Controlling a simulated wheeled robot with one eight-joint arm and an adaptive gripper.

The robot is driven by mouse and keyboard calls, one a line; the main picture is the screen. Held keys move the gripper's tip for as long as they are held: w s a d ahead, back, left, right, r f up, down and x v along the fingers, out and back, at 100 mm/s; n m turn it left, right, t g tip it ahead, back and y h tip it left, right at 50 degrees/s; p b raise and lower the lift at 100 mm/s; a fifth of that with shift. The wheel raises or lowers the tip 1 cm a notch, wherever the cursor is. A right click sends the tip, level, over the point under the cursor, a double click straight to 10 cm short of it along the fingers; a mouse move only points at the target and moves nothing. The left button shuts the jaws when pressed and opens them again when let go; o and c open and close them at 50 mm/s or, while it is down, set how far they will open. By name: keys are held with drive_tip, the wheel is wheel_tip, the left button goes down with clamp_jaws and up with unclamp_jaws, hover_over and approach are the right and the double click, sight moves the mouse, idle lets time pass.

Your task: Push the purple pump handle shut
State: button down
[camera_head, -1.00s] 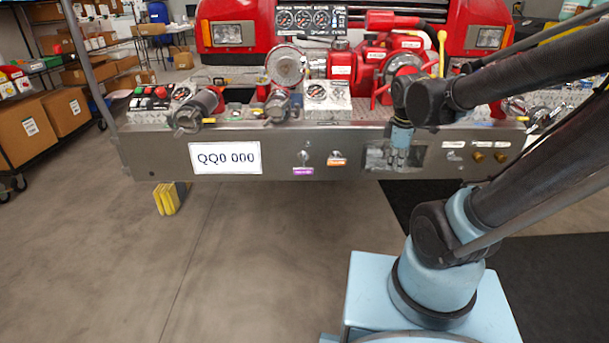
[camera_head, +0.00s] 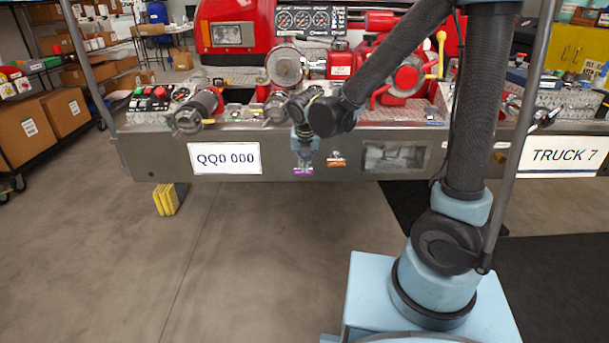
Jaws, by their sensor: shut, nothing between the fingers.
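The purple-labelled pump control is on the silver front bumper, right of the white plate reading QQ0 000. Its small purple label (camera_head: 303,171) shows low on the bumper face. My gripper (camera_head: 304,161) is shut and empty, pointing down right in front of this control, just above the label. It hides the handle itself. I cannot tell whether the fingers touch the handle or are apart from it.
An orange-labelled control (camera_head: 336,162) sits just right of my gripper. Further right is a recessed panel (camera_head: 394,157) in the bumper (camera_head: 470,166). Hoses, valves and red pump parts (camera_head: 408,78) crowd the bumper's top. The floor in front is clear.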

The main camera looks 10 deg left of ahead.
drive_tip(key=w+a+f, duration=0.2)
drive_tip(key=w+f, duration=0.5)
drive_tip(key=f, duration=0.2)
drive_tip(key=shift+w+f, duration=0.2)
idle(0.6)
drive_tip(key=shift+a, duration=0.15)
